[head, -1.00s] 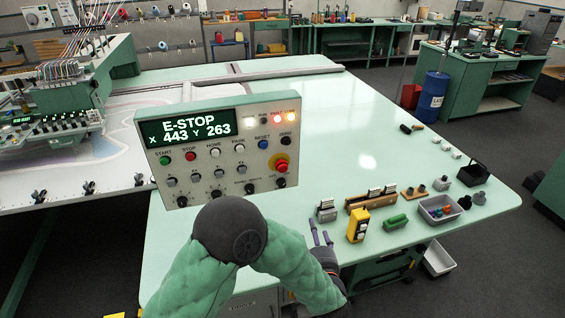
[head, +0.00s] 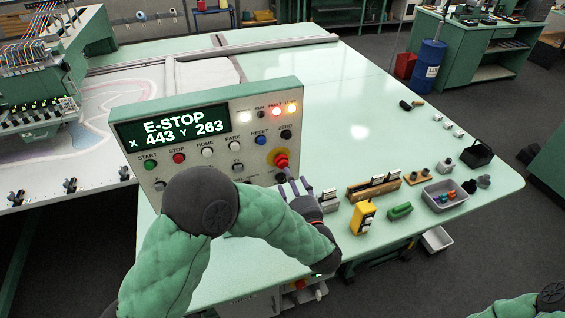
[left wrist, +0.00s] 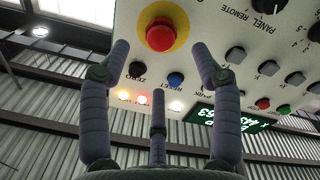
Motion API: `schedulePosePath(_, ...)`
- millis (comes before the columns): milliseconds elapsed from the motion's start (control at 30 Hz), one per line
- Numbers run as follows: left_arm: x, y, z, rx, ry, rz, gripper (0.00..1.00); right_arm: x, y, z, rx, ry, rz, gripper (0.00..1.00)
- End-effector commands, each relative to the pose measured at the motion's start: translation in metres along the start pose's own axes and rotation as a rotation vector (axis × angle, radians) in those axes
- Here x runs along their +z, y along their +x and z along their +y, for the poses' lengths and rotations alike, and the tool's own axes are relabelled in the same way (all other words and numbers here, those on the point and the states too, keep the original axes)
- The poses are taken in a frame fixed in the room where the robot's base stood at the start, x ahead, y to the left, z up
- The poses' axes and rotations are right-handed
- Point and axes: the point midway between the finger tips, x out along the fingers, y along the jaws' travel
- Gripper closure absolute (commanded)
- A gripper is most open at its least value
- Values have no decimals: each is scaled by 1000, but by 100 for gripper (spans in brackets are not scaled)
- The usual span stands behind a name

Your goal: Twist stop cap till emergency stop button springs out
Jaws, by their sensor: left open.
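The emergency stop button (head: 281,160) is a red mushroom cap on a yellow disc at the right end of the control panel (head: 215,110). The panel's display reads E-STOP, X 443 Y 263. In the left wrist view the red cap (left wrist: 161,34) sits at the top centre. My left gripper (head: 293,187) is just below and in front of the button in the head view. Its fingers (left wrist: 160,60) are spread in the left wrist view, two reaching toward either side of the cap and one below. They appear apart from it. My right gripper is not in view; part of my right arm shows at the bottom right.
The panel carries several buttons and knobs around the stop. On the green table (head: 345,100) to the right are a yellow box (head: 363,218), a green item (head: 400,211), a grey tray (head: 445,194) and a black holder (head: 477,154). The table's middle is clear.

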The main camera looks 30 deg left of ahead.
Motion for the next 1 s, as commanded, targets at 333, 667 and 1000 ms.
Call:
schedulePosePath(333, 0, 60, -2, -3, 1, 2, 36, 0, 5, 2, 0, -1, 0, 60)
schedulePosePath(667, 0, 80, 0, 0, 2, -1, 36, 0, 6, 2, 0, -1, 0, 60)
schedulePosePath(1000, 0, 80, 0, 0, 1, -1, 70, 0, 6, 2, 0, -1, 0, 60)
